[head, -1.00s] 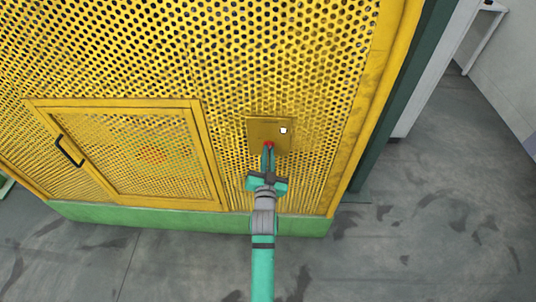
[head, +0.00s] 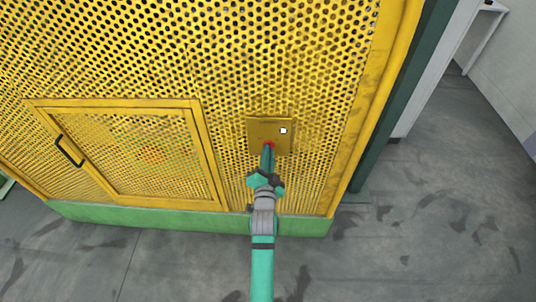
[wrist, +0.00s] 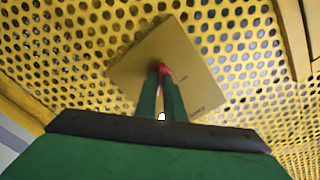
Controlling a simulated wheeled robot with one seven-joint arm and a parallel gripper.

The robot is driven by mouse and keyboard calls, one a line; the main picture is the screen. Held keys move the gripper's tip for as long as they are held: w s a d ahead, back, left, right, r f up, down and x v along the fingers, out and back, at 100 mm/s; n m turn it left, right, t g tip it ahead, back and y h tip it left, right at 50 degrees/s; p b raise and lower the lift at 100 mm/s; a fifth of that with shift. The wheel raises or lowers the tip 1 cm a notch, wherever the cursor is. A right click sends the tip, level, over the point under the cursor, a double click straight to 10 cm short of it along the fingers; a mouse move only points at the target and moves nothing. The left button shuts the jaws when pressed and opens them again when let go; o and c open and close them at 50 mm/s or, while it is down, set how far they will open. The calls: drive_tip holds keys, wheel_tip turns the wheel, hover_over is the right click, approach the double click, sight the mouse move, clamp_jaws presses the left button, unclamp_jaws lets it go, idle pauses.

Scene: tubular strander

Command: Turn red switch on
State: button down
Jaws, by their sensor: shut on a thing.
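The red switch (head: 269,145) sits on a yellow square plate (head: 257,131) fixed to the perforated yellow panel. My gripper (head: 268,153) reaches up to it and is shut on it. In the wrist view the red switch (wrist: 165,69) shows between the two green fingertips (wrist: 161,78). The plate (wrist: 196,73) looks turned at an angle to my gripper there. The fingers hide much of the switch, so I cannot tell its exact position. A small white element (head: 283,130) is on the plate to the upper right of the switch.
A framed mesh door (head: 135,150) with a black handle (head: 69,151) is on the left. A green base rail (head: 190,217) runs along the bottom of the panel. A dark green post (head: 400,95) stands at right. The grey floor (head: 440,230) at right is open.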

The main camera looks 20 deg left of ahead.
drive_tip(key=shift+d+r, duration=0.15)
drive_tip(key=c, duration=1.9)
unclamp_jaws()
drive_tip(key=shift+o, duration=0.2)
drive_tip(key=v, duration=1)
drive_tip(key=shift+s, duration=0.4)
drive_tip(key=shift+d, duration=0.1)
drive_tip(key=s+d+f+n+h, duration=0.1)
drive_tip(key=s+d+f, duration=0.15)
drive_tip(key=s, duration=0.35)
drive_tip(key=s+d+f+g+h, duration=0.1)
drive_tip(key=s+d+f, duration=0.1)
drive_tip(key=s+d, duration=0.3)
drive_tip(key=s+d+f+n+h, duration=0.1)
drive_tip(key=s+d+f, duration=0.1)
drive_tip(key=s, duration=0.5)
drive_tip(key=s+d+r+n+h, duration=0.1)
drive_tip(key=s+d+r+n, duration=0.1)
drive_tip(key=s, duration=0.6)
drive_tip(key=s+d+r+n+g+h, duration=0.1)
drive_tip(key=s+d, duration=0.3)
drive_tip(key=s, duration=0.4)
drive_tip(key=shift+s+d+r+n, duration=0.25)
drive_tip(key=shift+d+r+n, duration=0.1)
drive_tip(key=shift+r+n, duration=0.25)
